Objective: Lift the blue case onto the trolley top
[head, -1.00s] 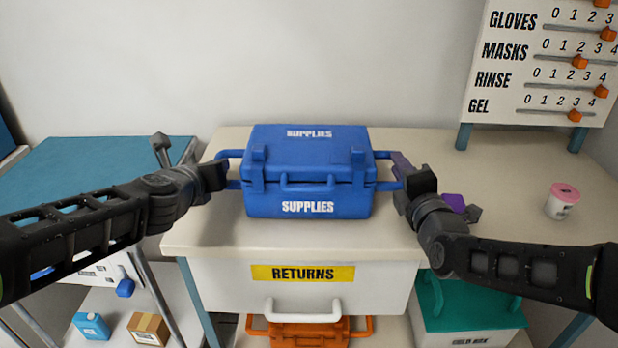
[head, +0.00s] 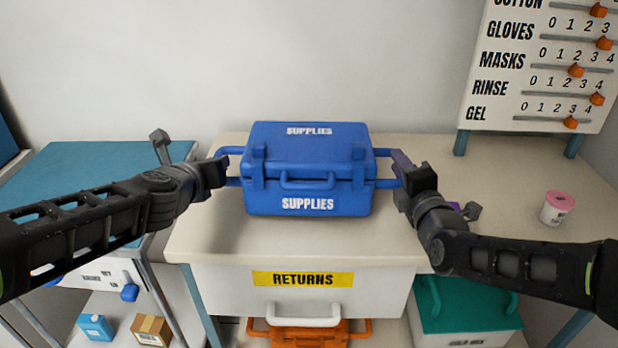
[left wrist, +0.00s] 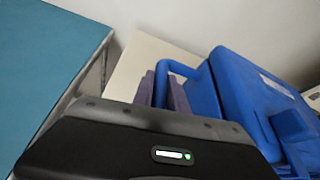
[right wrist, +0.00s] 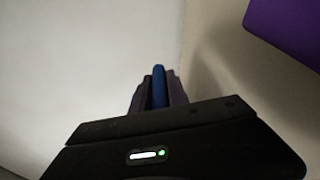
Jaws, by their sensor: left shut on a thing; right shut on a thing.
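The blue case (head: 310,200), marked SUPPLIES, is upright and level over the beige counter (head: 215,240) in the head view. My left gripper (head: 222,172) is shut on its left side handle, also seen in the left wrist view (left wrist: 172,68). My right gripper (head: 402,175) is shut on its right side handle, a blue bar (right wrist: 159,85) between the fingers in the right wrist view. A shadow lies under the case; I cannot tell how far it is above the counter. A teal top (head: 85,185), apparently the trolley's, is at the left.
A purple item (right wrist: 290,30) lies near my right gripper, and a pink-lidded tub (head: 557,208) stands farther right. A slider board (head: 540,75) stands at the back right. Below are a RETURNS drawer (head: 380,285), an orange case (head: 310,335) and a teal-lidded box (head: 465,305).

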